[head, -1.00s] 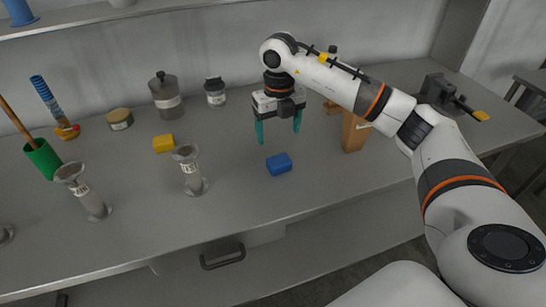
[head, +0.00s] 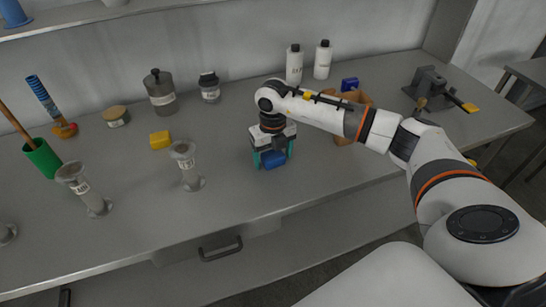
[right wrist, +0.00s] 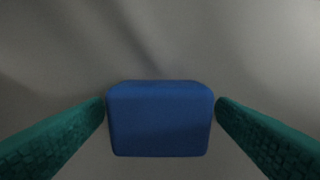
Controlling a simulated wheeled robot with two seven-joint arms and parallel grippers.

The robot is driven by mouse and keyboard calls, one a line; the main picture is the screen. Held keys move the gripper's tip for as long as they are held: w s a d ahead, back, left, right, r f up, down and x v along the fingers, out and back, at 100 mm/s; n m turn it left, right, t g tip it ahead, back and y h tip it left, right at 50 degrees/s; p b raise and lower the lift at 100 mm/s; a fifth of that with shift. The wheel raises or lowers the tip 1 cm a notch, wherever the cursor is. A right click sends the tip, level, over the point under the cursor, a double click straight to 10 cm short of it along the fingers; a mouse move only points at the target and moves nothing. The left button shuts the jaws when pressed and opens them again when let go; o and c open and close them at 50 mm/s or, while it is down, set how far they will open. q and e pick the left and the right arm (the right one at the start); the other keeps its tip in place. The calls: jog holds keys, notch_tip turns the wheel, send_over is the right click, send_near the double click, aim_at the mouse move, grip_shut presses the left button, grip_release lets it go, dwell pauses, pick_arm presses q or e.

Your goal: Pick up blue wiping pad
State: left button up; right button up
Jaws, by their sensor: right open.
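The blue wiping pad (head: 273,159) lies on the grey bench in the head view, near the bench's middle. In the right wrist view the blue pad (right wrist: 160,119) sits centred between two teal fingers. My right gripper (head: 272,163) is lowered around the pad, with one finger on each side. It is open; in the right wrist view (right wrist: 160,122) narrow gaps show between the fingers and the pad's sides. The gripper body hides part of the pad's top in the head view. My left gripper is not in view.
On the grey bench (head: 240,205), a yellow block (head: 160,140) and labelled grey cylinders (head: 187,167) stand left of the gripper. A brown box (head: 345,135) stands to the right, partly behind my arm. White bottles (head: 294,65) stand at the back. The bench front is clear.

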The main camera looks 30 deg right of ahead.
aim_at(273, 154)
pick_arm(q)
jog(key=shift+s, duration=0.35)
pick_arm(e)
jog(key=c, duration=1.1)
jog(key=shift+o, duration=0.2)
jog(key=shift+r, duration=0.1)
